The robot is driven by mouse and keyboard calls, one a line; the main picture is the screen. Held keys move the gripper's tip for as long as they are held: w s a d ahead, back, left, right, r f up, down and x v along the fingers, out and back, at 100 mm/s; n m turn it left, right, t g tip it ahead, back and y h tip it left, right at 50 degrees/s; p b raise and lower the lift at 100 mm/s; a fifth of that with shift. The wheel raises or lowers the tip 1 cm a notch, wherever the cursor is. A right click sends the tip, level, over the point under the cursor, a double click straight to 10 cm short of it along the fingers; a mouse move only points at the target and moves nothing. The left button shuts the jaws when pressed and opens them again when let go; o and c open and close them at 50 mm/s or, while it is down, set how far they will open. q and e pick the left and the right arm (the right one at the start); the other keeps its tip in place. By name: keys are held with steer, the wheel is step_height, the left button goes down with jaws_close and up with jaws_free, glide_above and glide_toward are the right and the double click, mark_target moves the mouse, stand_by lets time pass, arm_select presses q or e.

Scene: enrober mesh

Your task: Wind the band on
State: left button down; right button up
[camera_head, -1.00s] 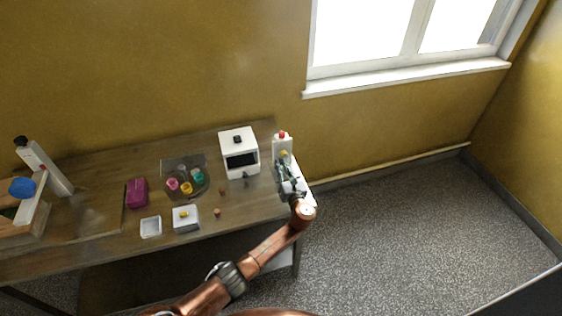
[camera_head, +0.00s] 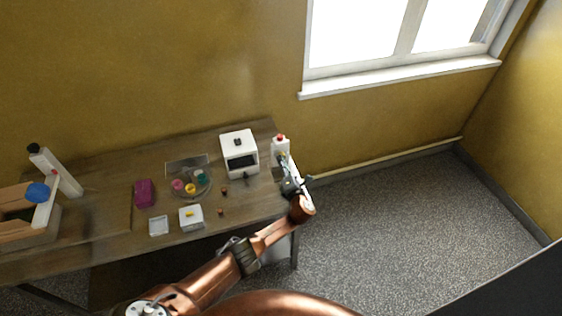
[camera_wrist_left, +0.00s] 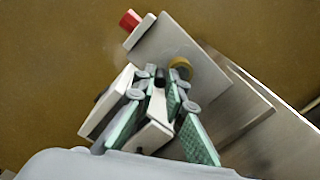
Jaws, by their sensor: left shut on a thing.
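A tall white machine with a red cap (camera_head: 280,140) stands at the right end of the table. In the left wrist view its pale plate (camera_wrist_left: 185,50) shows with the red cap (camera_wrist_left: 130,20) at a corner and a brass-coloured ring (camera_wrist_left: 180,66) on its face. My left gripper (camera_head: 290,184) is at the front of this machine. In the wrist view my left gripper (camera_wrist_left: 167,78) has its fingertips closed around a small dark piece (camera_wrist_left: 160,77) in front of the plate. The fingers partly hide that piece. I cannot make out a band clearly. My right gripper is out of view.
A white box-shaped unit with a dark window (camera_head: 239,152) stands left of the machine.

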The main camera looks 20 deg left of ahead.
arm_select(q)
steer(key=shift+w+d+r+m, duration=0.1)
steer(key=shift+d+r+m, duration=0.05)
steer(key=shift+m, duration=0.45)
steer(key=shift+m+p, duration=0.3)
steer(key=c, duration=2)
jaws_free()
steer(key=shift+o, duration=0.2)
steer(key=v, duration=1.2)
